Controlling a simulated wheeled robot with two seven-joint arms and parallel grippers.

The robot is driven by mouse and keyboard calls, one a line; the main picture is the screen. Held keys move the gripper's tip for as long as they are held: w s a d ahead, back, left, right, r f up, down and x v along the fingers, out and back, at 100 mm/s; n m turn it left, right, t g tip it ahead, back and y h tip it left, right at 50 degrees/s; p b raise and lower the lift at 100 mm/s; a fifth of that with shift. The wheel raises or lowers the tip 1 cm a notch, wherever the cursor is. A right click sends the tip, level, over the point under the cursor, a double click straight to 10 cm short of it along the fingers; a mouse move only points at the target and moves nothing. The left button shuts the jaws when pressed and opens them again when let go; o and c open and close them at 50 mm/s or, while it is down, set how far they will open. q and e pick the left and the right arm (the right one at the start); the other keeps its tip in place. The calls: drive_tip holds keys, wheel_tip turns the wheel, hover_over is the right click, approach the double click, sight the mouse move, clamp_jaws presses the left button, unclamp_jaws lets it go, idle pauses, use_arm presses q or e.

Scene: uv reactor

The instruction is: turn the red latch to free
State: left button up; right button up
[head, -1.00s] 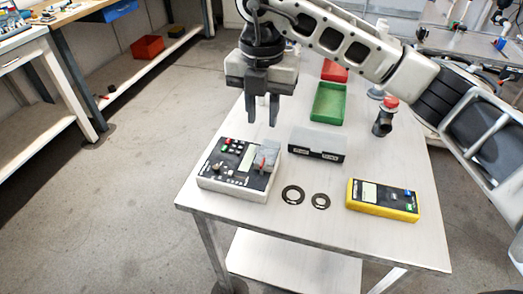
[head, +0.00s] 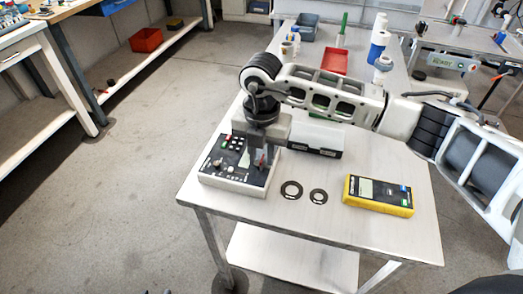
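The red latch (head: 261,157) is a small red piece at the right side of the control box (head: 233,184), partly hidden by my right gripper. The box is white with a dark top panel, several buttons and a black knob, and it sits at the table's left front corner. My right gripper (head: 257,163) points down with its fingers at the latch. I cannot tell whether the fingers touch it or how far apart they are. My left gripper is not in view.
Two black rings (head: 291,189) lie right of the box on the metal table (head: 310,232). A yellow meter (head: 379,195) lies further right. A grey-black case (head: 315,138) stands behind the rings. A red tray (head: 333,62) is further back. The table's front strip is clear.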

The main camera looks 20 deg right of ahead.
clamp_jaws()
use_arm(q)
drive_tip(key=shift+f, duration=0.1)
